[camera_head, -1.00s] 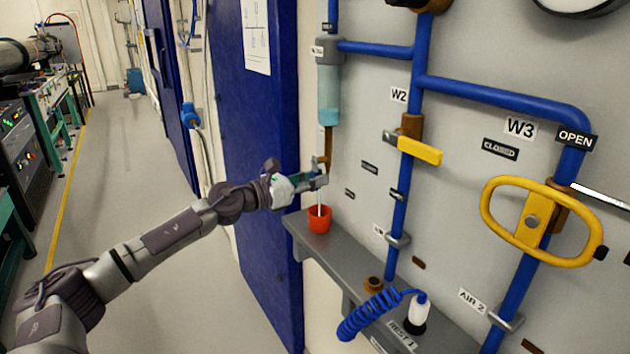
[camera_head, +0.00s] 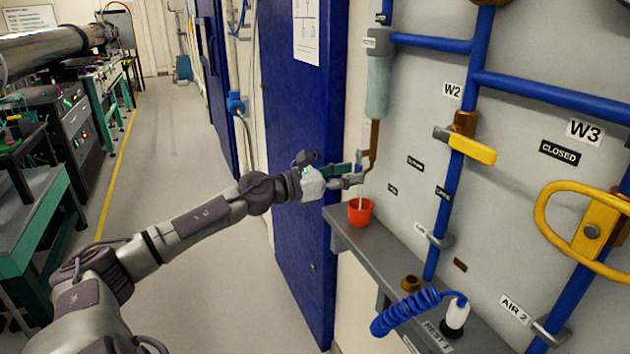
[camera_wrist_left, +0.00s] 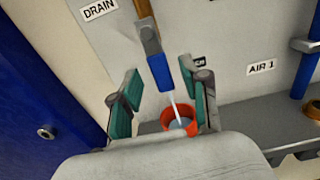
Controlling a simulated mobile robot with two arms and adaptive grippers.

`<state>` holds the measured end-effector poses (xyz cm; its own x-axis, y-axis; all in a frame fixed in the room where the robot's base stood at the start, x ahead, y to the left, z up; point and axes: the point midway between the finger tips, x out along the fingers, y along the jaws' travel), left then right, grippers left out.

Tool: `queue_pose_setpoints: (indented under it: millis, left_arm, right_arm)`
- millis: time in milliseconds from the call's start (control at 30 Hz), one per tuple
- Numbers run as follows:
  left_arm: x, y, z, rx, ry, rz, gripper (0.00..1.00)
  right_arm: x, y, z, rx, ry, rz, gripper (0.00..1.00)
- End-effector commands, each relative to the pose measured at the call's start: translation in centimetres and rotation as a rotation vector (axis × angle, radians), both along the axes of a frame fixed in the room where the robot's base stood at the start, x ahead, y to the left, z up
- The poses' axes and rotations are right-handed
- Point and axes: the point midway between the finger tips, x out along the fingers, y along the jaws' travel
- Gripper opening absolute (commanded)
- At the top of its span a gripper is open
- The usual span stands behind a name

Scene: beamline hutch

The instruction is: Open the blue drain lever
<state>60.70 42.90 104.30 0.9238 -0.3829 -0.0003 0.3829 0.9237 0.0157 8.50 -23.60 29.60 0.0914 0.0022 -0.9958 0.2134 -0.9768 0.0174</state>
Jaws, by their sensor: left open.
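The blue drain lever (camera_wrist_left: 160,73) hangs under a grey fitting on the brown drain pipe (camera_wrist_left: 143,8), by the DRAIN label (camera_wrist_left: 98,9), in the left wrist view. It points down, roughly in line with the pipe. My left gripper (camera_head: 352,172) is open, its two green-padded fingers on either side of the lever; I cannot tell whether they touch it. A pale stream (camera_wrist_left: 175,98) runs from below the lever into the red cup (camera_wrist_left: 178,124). The cup (camera_head: 360,212) stands on the grey shelf in the head view, where the gripper mostly hides the lever. My right gripper is not in view.
The grey shelf (camera_head: 362,247) juts out below the cup. A blue door (camera_head: 300,240) is close on the left. The panel to the right carries blue pipes, a yellow lever (camera_head: 472,149) and a yellow wheel (camera_head: 592,232). A coiled blue hose (camera_head: 400,314) sticks out low.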

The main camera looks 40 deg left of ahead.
Motion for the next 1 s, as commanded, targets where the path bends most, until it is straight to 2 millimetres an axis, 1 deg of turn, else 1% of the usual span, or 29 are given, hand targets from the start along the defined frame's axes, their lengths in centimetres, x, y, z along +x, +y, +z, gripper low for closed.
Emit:
queue_pose_setpoints:
  millis: [33, 700, 833, 1000]
  left_arm:
    - [-0.6, 0.2, -0.3, -0.001, 0.006, 0.001, 0.46]
    - [-7.7, 3.2, -0.1, -0.001, 0.0, 0.001, 0.46]
    - [-8.4, 3.5, 0.0, 0.001, 0.0, 0.001, 0.46]
    - [-8.6, 3.6, 0.0, 0.002, -0.001, 0.001, 0.46]
  right_arm:
    - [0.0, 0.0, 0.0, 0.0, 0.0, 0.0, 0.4]
    - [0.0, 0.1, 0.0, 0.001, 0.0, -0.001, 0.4]
    - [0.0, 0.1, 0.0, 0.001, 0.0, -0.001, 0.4]
    - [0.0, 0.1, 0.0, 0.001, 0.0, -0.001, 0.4]
